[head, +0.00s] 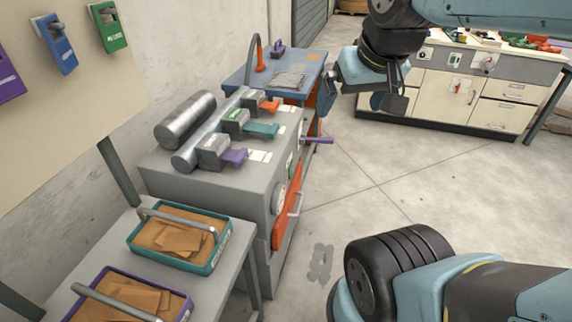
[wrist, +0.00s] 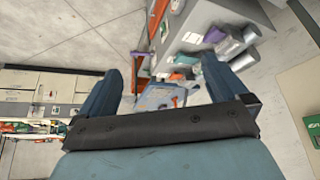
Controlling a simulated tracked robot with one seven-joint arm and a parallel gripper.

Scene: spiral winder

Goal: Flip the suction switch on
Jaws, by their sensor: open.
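The grey winder machine (head: 190,165) stands left of centre in the head view. On its top are a purple lever (head: 236,156), a teal lever (head: 262,130) and an orange lever (head: 269,106). A purple handle (head: 318,141) sticks out from its far front side. Its front has a round dial (head: 279,197) and an orange panel (head: 287,208). I cannot tell which part is the suction switch. My gripper (head: 358,112) is open and empty, in the air right of the machine, apart from it. In the wrist view my gripper (wrist: 158,68) has its fingers spread, with the machine (wrist: 195,22) beyond them.
A blue table (head: 300,68) with an orange-based hose stands behind the machine. Trays of brown pieces (head: 180,240) stand on a bench at the near left. A cabinet (head: 460,85) stands at the back right. The floor (head: 370,185) between is clear.

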